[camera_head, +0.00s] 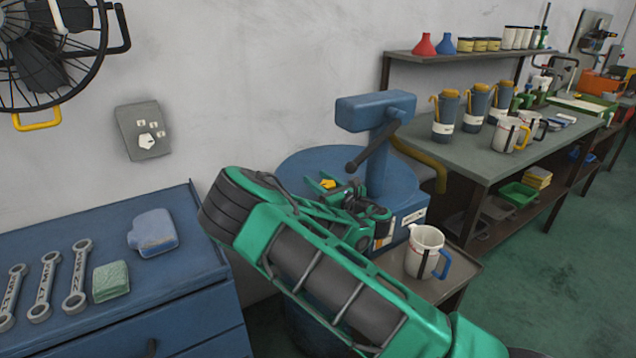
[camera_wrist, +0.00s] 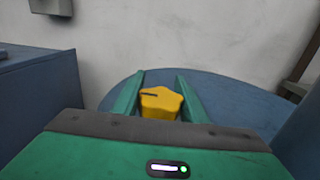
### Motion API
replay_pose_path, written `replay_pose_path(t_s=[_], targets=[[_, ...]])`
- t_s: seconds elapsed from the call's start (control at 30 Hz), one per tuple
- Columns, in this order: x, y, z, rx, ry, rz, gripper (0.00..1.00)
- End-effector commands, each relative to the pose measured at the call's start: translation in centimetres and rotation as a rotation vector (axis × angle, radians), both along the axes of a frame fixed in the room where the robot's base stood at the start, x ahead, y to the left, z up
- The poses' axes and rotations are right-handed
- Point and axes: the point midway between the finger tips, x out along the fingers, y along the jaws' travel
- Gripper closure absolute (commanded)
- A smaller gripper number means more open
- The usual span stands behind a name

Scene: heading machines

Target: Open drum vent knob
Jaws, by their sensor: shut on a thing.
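My gripper is shut on the knob. In the head view a small part of the yellow knob (camera_head: 328,184) shows past my gripper (camera_head: 330,186). My green arm hides much of the drum's front.
A white jug with a blue handle (camera_head: 425,250) stands on a small tray at the right. A blue cabinet (camera_head: 100,270) with wrenches stands at the left.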

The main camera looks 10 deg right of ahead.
Motion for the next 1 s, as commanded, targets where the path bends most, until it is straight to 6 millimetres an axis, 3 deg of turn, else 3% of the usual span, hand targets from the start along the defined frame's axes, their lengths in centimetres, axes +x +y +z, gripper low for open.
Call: replay_pose_path(t_s=[0.27,0.3,0.37,0.4,0.77,1.0], targets=[[0.0,-0.2,-0.1,-0.002,0.001,-0.003,0.84],[0.0,-0.2,-0.1,-0.002,0.001,-0.004,0.59],[-0.1,-0.2,-0.1,-0.002,0.001,-0.004,0.44],[0.0,-0.1,-0.1,-0.001,0.002,-0.004,0.42],[-0.3,-0.3,-0.1,0.001,0.003,-0.004,0.42],[-2.9,-1.3,0.0,0.006,0.002,-0.006,0.42]])
